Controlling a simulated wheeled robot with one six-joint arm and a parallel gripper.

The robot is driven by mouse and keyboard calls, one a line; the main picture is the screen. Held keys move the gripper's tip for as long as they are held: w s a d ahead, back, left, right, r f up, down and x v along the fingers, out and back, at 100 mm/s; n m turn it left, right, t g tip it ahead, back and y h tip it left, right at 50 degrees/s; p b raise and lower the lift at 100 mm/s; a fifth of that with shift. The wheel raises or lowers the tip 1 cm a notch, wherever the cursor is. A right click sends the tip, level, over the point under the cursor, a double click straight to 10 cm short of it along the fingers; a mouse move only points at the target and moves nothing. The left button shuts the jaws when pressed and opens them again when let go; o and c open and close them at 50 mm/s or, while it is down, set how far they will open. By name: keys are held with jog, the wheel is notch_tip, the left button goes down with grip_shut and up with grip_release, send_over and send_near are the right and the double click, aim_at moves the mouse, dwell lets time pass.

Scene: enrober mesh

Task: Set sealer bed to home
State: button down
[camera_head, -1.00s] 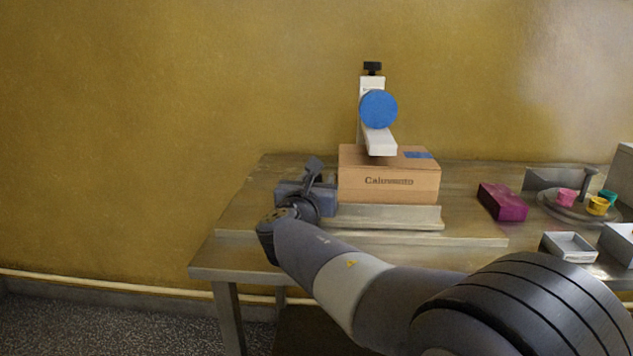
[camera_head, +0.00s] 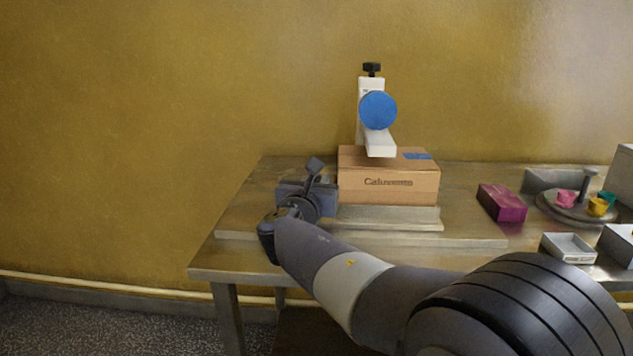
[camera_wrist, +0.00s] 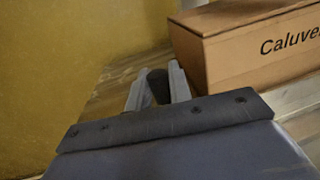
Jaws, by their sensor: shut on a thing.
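The sealer bed (camera_head: 412,219) is a flat pale metal plate low on the table. A brown cardboard box marked with a name (camera_head: 388,184) rests on it and also shows in the wrist view (camera_wrist: 255,50). The sealer (camera_head: 377,142) is a white post and arm with a blue disc (camera_head: 378,110) and black top knob, over the box. My gripper (camera_wrist: 158,82) is at the bed's left end, beside the box. Its fingers are shut on a dark upright knob (camera_wrist: 157,86). In the head view my own wrist hides the knob and the bed's left end.
The bed lies on a longer pale metal base (camera_head: 470,241) on the steel table (camera_head: 240,258). To the right are a magenta box (camera_head: 502,202), a round stand with coloured cups (camera_head: 575,211) and a small grey tray (camera_head: 568,248). The table's left end is clear.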

jog(key=a+p, duration=0.3)
jog(key=a, duration=0.3)
jog(key=a+p, duration=0.3)
jog(key=a, duration=0.3)
jog(key=a+p, duration=0.3)
jog(key=a, duration=0.4)
jog(key=shift+w, duration=0.25)
jog(key=c, duration=1.6)
grip_release()
jog(key=shift+a, duration=0.1)
jog(key=shift+o, duration=1.3)
jog(key=s+a, duration=0.2)
jog(key=s, duration=0.8)
jog(key=shift+s, duration=0.3)
